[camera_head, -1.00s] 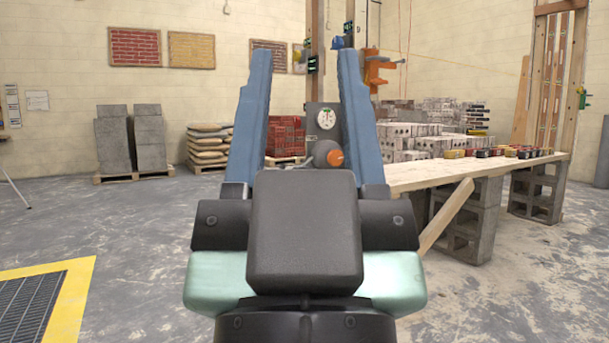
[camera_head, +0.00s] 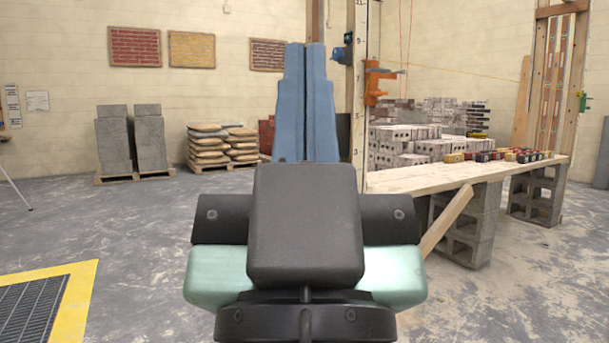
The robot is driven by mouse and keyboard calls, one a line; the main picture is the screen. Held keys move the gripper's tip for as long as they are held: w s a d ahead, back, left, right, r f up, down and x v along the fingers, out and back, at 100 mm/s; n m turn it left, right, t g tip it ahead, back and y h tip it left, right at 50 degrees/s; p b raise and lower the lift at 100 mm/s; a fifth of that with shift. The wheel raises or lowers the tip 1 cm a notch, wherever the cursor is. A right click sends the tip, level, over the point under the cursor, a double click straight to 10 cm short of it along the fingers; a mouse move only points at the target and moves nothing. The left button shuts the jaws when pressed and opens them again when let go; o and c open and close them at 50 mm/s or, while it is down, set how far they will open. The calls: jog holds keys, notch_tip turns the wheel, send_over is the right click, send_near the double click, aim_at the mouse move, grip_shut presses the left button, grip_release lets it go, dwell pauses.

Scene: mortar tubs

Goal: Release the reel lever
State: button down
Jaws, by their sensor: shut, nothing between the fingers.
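My gripper (camera_head: 305,48) points up and away from the camera, its two long blue fingers pressed together with nothing between them. A small blue fitting (camera_head: 342,53) with a dark part sits on the wooden post just right of the fingertips. It may be the reel, but it is too small to make out a lever. The gripper looks apart from it in the picture; the depth between them is unclear.
A marked upright post (camera_head: 358,130) stands right of my fingers. A plank table (camera_head: 450,173) on concrete blocks fills the right, bearing bricks. Sacks (camera_head: 222,145) and grey blocks (camera_head: 132,142) stand on pallets at left.

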notch_tip(320, 180, up, 13)
jog(key=p, duration=1)
jog(key=shift+p, duration=0.4)
